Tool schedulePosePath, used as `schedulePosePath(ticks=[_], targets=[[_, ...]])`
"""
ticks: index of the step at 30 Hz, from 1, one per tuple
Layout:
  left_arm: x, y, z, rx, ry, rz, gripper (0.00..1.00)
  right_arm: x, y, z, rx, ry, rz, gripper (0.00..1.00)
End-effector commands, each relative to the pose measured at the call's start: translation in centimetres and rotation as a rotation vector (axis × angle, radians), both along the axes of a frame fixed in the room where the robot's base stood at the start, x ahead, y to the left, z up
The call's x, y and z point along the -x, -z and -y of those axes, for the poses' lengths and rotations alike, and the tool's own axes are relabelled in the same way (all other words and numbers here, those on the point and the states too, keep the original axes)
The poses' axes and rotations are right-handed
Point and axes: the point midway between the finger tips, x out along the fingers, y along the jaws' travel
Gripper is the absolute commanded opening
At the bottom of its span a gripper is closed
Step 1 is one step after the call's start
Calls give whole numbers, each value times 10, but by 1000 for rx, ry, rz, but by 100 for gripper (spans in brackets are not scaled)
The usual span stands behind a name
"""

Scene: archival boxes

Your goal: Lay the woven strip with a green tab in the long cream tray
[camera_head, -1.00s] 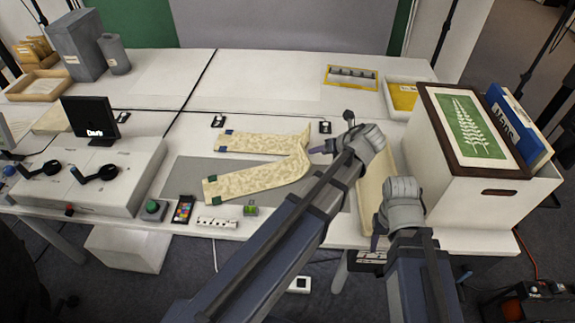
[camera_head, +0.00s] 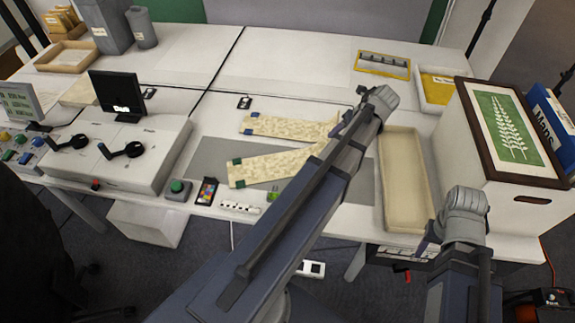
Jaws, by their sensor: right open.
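The long cream tray (camera_head: 388,190) lies right of the grey mat and looks empty. A cream patterned woven strip with green tabs (camera_head: 236,184) at its left end lies across the mat. A similar strip with dark blue tabs (camera_head: 249,131) lies behind it. Their right ends come together, partly hidden by my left arm. My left gripper (camera_head: 345,125) is close to those ends; its fingers are mostly hidden, and I cannot tell whether it touches a strip. My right gripper (camera_head: 428,236) is open at the tray's front right corner, with its fingers partly hidden.
A white box (camera_head: 470,150) with a framed fern print on top stands right of the tray. A yellow-lined tray (camera_head: 436,88) is behind. A console (camera_head: 135,155) with a small screen stands left. A power strip (camera_head: 240,208) lies at the front edge. The back table is largely clear.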

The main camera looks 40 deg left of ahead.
Motion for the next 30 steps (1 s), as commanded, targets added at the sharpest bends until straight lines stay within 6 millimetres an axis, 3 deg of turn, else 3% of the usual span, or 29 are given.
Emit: schedulePosePath(ticks=[8, 20, 29, 30], targets=[[-1, 8, -4, 0, 0, 0, 46, 0, 8, 0, 0, 0, 0, 50], [-4, 48, -28, -1, -1, 1, 46, 0, 48, 0, 0, 0, 0, 50], [-4, 48, -30, -1, 0, 1, 46, 0, 48, 0, 0, 0, 0, 50], [-4, 48, -30, -1, 0, 1, 42, 0, 48, 0, 0, 0, 0, 50]])
